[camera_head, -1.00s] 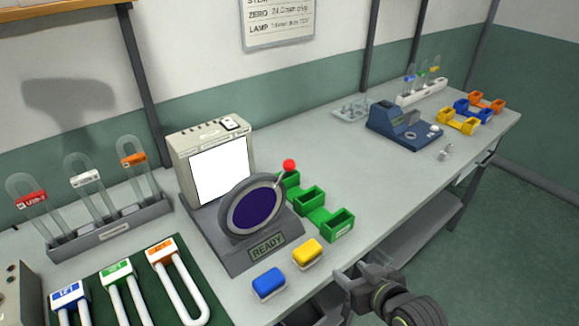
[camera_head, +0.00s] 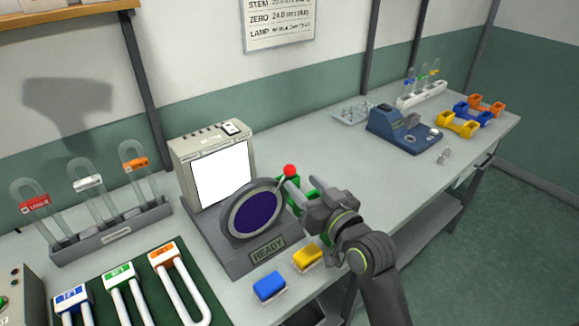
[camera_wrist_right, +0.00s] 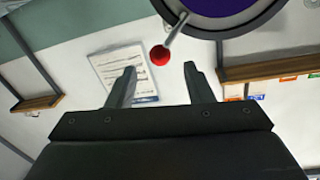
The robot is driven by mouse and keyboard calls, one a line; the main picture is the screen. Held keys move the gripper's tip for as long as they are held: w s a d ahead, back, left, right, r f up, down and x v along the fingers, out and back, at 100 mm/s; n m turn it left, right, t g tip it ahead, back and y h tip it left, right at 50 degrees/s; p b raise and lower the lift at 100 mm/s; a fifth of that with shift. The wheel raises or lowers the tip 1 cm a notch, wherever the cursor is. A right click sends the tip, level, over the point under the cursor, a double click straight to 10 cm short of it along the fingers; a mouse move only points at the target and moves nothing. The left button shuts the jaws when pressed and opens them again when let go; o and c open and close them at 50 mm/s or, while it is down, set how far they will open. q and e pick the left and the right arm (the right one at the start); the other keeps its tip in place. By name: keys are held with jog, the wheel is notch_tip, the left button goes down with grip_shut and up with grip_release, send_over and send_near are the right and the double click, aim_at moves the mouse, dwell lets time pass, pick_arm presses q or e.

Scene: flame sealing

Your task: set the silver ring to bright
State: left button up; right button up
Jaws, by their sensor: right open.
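The silver ring (camera_head: 231,223) surrounds a dark purple disc (camera_head: 257,211) on a grey stand whose label reads READY. A lever with a red ball knob (camera_head: 290,170) sticks out from the ring toward the upper right. My right gripper (camera_head: 300,190) is open and empty, just to the right of the knob. In the right wrist view, the red knob (camera_wrist_right: 160,55) lies ahead of and roughly between the two fingertips (camera_wrist_right: 160,68), and the ring (camera_wrist_right: 210,32) is at the top. No contact with the knob can be made out. My left gripper is out of view.
A lit white panel (camera_head: 220,175) stands behind the ring. Blue (camera_head: 269,286) and yellow (camera_head: 307,257) blocks sit in front. Green holders (camera_head: 310,184) are partly hidden behind my right gripper. Tubes stand in a rack (camera_head: 110,236) at left; a blue device (camera_head: 400,128) stands farther right.

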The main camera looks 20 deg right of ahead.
aim_at(293, 174)
jog(key=p+x, duration=0.1)
jog(key=x, duration=0.5)
jog(key=shift+w+a, duration=0.15)
jog(key=shift+w, duration=0.2)
grip_shut()
